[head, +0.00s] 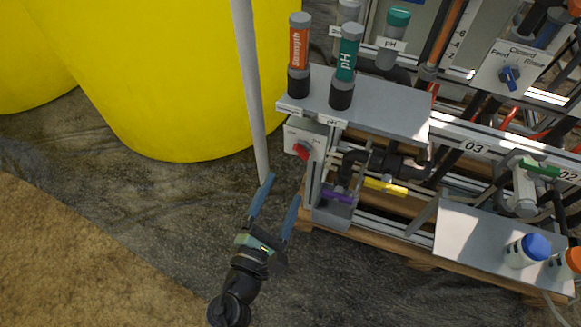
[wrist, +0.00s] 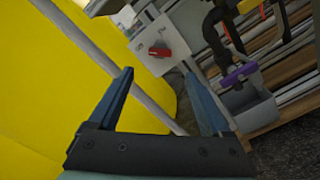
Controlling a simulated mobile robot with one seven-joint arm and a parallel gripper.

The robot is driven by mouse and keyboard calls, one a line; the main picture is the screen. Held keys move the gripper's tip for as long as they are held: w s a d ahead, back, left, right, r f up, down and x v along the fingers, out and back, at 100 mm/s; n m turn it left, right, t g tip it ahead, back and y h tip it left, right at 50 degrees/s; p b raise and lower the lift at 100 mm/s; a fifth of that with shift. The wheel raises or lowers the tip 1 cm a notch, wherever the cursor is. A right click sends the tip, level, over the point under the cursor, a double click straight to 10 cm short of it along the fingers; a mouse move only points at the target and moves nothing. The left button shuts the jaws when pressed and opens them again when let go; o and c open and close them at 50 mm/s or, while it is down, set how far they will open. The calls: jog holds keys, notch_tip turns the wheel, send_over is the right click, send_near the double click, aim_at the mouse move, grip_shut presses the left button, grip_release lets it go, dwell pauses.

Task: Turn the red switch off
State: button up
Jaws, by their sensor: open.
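The red switch (head: 302,150) is a small red rotary handle on a pale grey box (head: 313,136) at the left end of the skid, below the shelf corner. In the wrist view the red switch (wrist: 160,53) shows upper middle, lying nearly level in the picture on its pale plate (wrist: 172,35). My gripper (head: 282,187) is open and empty, below and left of the switch in the head view, with its two blue fingers pointing up toward it. In the wrist view the gripper (wrist: 160,75) has its fingers spread wide, apart from the switch.
A grey pole (head: 252,90) and a yellow tank (head: 160,90) stand left of the switch. The grey shelf (head: 385,108) with bottles overhangs near it. Purple (head: 337,197) and yellow (head: 385,187) valve handles sit to its lower right. The ground in front is open.

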jog(key=shift+v, duration=1.7)
